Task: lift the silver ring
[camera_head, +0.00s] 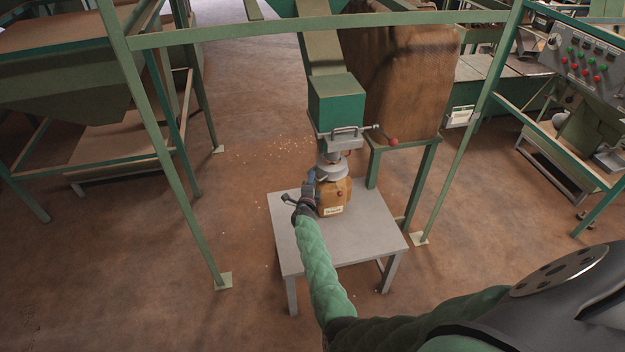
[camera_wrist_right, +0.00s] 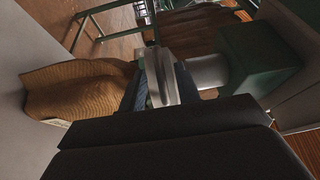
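The silver ring (camera_head: 331,173) sits at the neck of a brown sack, below the spout of the green hopper. In the right wrist view the silver ring (camera_wrist_right: 160,76) stands edge-on between the dark blue fingers of my right gripper (camera_wrist_right: 160,92). In the head view my right gripper (camera_head: 309,186) is at the left side of the ring and sack neck. Whether the fingers press on the ring is not clear. The brown sack (camera_head: 335,195) has a pale label and stands on a small grey table (camera_head: 365,238). My left gripper is not in view.
Green frame posts (camera_head: 170,165) stand on both sides. A large brown sack (camera_head: 400,80) is behind. A control panel (camera_head: 588,55) is at right. The table's front is clear.

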